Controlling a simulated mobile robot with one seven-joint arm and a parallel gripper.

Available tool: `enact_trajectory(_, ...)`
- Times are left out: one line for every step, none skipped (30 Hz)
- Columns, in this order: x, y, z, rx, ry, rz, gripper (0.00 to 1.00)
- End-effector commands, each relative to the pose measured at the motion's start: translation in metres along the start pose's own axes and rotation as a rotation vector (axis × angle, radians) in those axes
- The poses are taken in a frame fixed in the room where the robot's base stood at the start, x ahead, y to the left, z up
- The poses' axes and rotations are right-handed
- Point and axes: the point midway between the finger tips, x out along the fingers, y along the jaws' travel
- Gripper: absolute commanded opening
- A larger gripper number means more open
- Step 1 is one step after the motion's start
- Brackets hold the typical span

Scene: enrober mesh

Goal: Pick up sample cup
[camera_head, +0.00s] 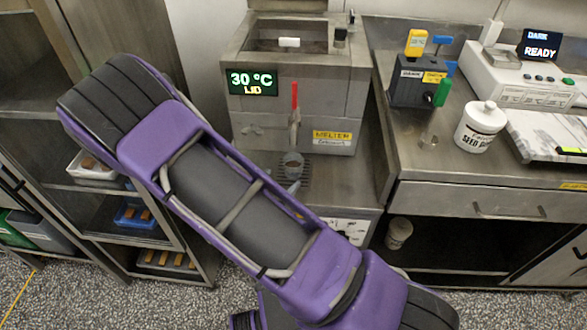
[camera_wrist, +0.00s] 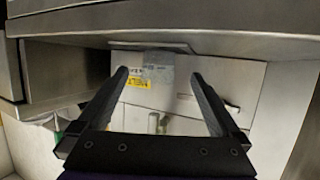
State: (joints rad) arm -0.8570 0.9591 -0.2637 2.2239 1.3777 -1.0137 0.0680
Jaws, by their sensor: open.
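A small clear sample cup (camera_head: 292,165) stands on the drip grille (camera_head: 291,182) under the red-handled tap (camera_head: 295,106) of the melter, in the head view. My wrist view is upside down. There the translucent grey cup (camera_wrist: 158,68) appears top centre, in front of the melter's label. My gripper (camera_wrist: 160,82) is open, its two black fingers to either side of the cup in the picture. Nothing is held between them. How far the fingertips are from the cup I cannot tell. In the head view my purple arm crosses the middle and my gripper does not show.
The melter (camera_head: 290,80) shows 30 °C. A counter (camera_head: 430,150) to the right holds a white seed jar (camera_head: 480,126), a black block with coloured handles (camera_head: 418,88) and a white instrument (camera_head: 520,78). Shelves (camera_head: 130,200) stand left.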

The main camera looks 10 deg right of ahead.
Motion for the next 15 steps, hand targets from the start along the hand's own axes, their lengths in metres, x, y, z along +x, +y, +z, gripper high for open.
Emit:
enact_trajectory(0.01, 0.001, 0.001, 0.0, 0.001, 0.004, 1.0)
enact_trajectory(0.015, 0.001, 0.001, 0.0, 0.001, 0.003, 1.0)
enact_trajectory(0.019, 0.0, 0.001, 0.0, 0.0, 0.002, 1.0)
enact_trajectory(0.022, 0.0, 0.001, 0.0, 0.0, 0.001, 1.0)
enact_trajectory(0.024, 0.0, 0.0, 0.0, 0.0, 0.001, 1.0)
enact_trajectory(0.027, 0.0, 0.0, 0.0, 0.0, 0.0, 1.0)
enact_trajectory(0.028, 0.0, 0.0, 0.0, 0.0, 0.0, 1.0)
enact_trajectory(0.029, 0.0, -0.001, 0.0, 0.0, 0.0, 1.0)
enact_trajectory(0.032, 0.001, -0.001, 0.0, 0.001, 0.001, 1.0)
enact_trajectory(0.035, 0.001, -0.001, 0.001, 0.001, 0.002, 1.0)
enact_trajectory(0.038, 0.001, -0.002, 0.001, 0.001, 0.002, 1.0)
enact_trajectory(0.044, 0.001, -0.002, 0.001, 0.0, 0.001, 1.0)
enact_trajectory(0.049, 0.002, -0.003, 0.001, 0.0, 0.002, 1.0)
enact_trajectory(0.054, 0.002, -0.004, 0.002, 0.001, 0.003, 1.0)
enact_trajectory(0.06, 0.003, -0.005, 0.001, 0.001, 0.002, 1.0)
